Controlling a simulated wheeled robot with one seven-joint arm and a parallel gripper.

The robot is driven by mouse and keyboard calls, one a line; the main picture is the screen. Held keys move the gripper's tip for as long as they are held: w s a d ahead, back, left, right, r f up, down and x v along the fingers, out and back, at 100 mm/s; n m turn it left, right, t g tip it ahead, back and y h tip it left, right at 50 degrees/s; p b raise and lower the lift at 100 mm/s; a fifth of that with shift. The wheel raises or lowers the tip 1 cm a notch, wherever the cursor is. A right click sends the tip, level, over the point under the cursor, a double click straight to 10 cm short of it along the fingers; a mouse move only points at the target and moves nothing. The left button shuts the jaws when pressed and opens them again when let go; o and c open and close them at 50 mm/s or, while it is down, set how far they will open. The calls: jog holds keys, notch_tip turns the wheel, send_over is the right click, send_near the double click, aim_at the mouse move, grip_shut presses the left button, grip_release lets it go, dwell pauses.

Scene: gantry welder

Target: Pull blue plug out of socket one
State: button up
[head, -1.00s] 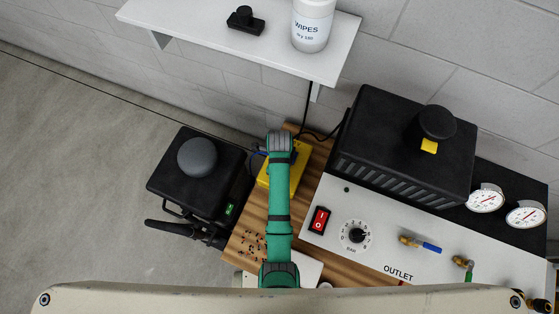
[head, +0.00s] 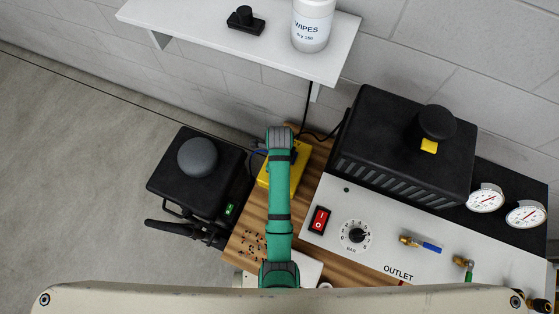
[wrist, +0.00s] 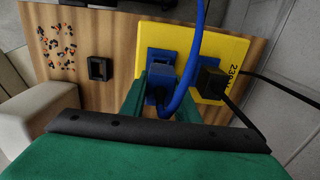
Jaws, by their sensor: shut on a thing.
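The yellow socket box (wrist: 224,50) is fixed to a wooden board, and in the head view (head: 299,170) it is partly behind my arm. The blue plug (wrist: 162,76) is in front of a blue socket on the box's left side, with a blue cable (wrist: 192,62) looping from it. My gripper (wrist: 162,100) has one green finger on each side of the blue plug and is shut on it. I cannot tell how deep the plug sits. In the head view my gripper and the plug are hidden by my arm.
A black plug (wrist: 210,83) with a black cable sits close to the right of my gripper. A black square fitting (wrist: 99,69) and scattered small bits (wrist: 57,47) are on the board (wrist: 120,40). A black machine (head: 400,150) stands to the right.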

jog(key=shift+r, duration=0.85)
dwell(0.4)
